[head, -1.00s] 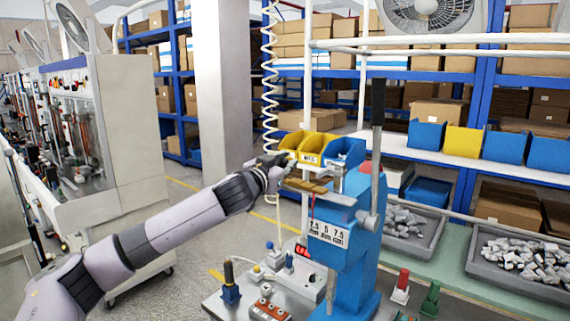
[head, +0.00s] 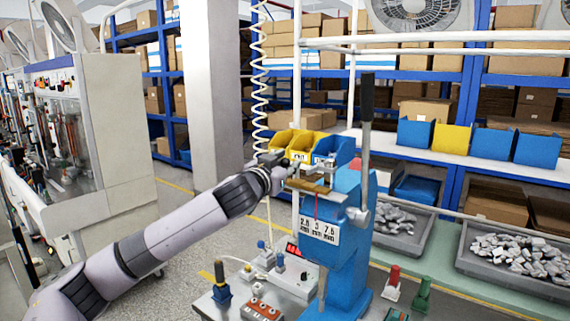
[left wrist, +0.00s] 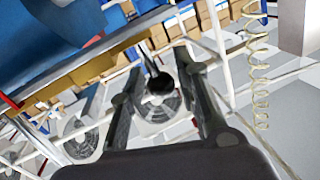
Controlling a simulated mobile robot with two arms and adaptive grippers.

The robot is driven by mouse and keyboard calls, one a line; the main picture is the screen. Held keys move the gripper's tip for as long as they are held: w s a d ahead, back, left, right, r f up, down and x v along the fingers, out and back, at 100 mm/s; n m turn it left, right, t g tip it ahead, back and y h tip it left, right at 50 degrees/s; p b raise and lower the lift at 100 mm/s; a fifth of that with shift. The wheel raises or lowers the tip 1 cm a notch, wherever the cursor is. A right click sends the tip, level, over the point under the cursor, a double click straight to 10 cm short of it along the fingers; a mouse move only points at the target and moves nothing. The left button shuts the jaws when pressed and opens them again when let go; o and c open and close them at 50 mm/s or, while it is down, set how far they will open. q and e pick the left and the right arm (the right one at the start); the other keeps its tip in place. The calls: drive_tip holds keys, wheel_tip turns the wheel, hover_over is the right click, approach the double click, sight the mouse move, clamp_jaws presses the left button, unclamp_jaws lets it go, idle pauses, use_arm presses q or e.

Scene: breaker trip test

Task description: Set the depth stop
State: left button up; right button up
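A blue bench press (head: 345,260) with a long black-gripped lever (head: 367,105) stands on the work surface. Its white scale plate (head: 319,231) carries several mm marks, and a thin red pointer (head: 316,207) hangs above it. My left gripper (head: 293,163) is at the left of the press head, beside the brown plate on top. In the left wrist view, its two dark fingers (left wrist: 160,64) are apart, with a black round knob (left wrist: 160,83) on a thin rod showing between them. I cannot tell whether they touch it. My right gripper is not in view.
Yellow and blue bins (head: 302,145) stand just behind the press head. A coiled white hose (head: 260,90) hangs to the left. Small switches and a red-buttoned box (head: 262,309) sit at the press base. Grey trays of metal parts (head: 515,252) are at the right.

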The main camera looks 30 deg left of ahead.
use_arm(q)
drive_tip(key=shift+o, duration=0.9)
drive_tip(key=shift+d, duration=0.1)
drive_tip(key=s+d, duration=0.1)
drive_tip(key=s, duration=1.1)
drive_tip(key=shift+d, duration=0.2)
